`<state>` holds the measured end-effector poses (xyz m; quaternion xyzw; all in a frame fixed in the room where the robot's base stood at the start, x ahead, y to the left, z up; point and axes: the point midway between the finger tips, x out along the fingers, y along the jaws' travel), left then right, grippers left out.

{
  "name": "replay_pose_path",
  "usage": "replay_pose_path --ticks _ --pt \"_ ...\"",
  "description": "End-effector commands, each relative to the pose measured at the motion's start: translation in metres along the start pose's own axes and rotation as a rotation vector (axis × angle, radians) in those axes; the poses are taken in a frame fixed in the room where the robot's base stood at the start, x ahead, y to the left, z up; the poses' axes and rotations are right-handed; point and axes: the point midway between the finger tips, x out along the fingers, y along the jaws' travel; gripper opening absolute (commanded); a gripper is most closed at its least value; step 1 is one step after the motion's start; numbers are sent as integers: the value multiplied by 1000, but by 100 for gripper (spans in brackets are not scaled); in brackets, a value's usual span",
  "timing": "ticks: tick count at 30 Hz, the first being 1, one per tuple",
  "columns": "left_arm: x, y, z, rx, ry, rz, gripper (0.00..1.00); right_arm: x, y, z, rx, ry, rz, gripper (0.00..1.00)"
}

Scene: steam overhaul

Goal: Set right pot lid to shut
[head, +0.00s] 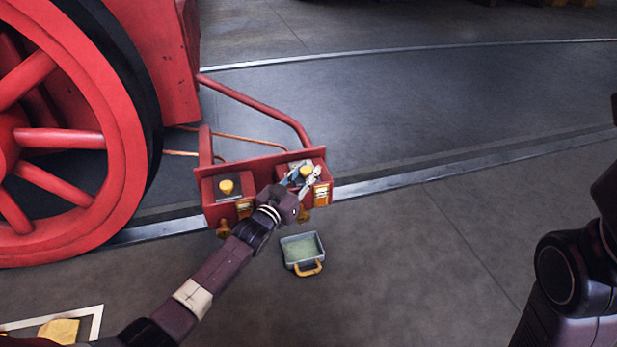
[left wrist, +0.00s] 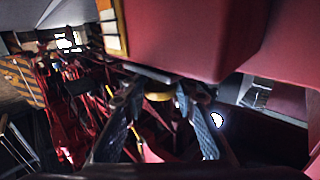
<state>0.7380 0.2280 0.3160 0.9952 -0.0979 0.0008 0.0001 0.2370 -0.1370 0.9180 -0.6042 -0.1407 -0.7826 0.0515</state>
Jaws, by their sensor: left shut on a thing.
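The right pot lid is a dark plate with a yellow knob (head: 306,171), on the right side of a red two-pot box (head: 262,168). My left gripper (head: 305,178) reaches it from the front, its fingers on either side of the knob. In the left wrist view the left gripper's fingers (left wrist: 158,92) close around a yellow knob (left wrist: 159,97). The gripper and arm hide part of the lid, and I cannot tell how far open it stands. The left pot lid (head: 227,187), also with a yellow knob, looks flat on its pot. My right gripper is not in view.
A large red wheel (head: 62,140) stands at left, and a red bar (head: 258,108) runs to the box. A grey tray with a yellow handle (head: 303,250) lies on the floor before the box. A rail (head: 400,183) crosses behind. Open floor lies to the right.

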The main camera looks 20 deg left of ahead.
Motion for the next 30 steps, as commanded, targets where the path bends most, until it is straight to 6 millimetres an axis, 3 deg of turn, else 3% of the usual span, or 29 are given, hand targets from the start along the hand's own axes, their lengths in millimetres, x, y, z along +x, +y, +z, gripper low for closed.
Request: replay_pose_path --ticks 7,8,12,23,30 --pt "2 -5 -2 1 0 -8 0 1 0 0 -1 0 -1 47" --pt "2 -5 -2 1 0 -8 29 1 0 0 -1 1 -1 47" --pt "1 -5 -2 1 0 -7 44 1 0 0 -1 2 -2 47" --pt "-3 -3 -1 1 0 -5 44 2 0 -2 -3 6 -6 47" --pt "-39 -3 0 1 -2 -5 44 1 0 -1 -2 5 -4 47"
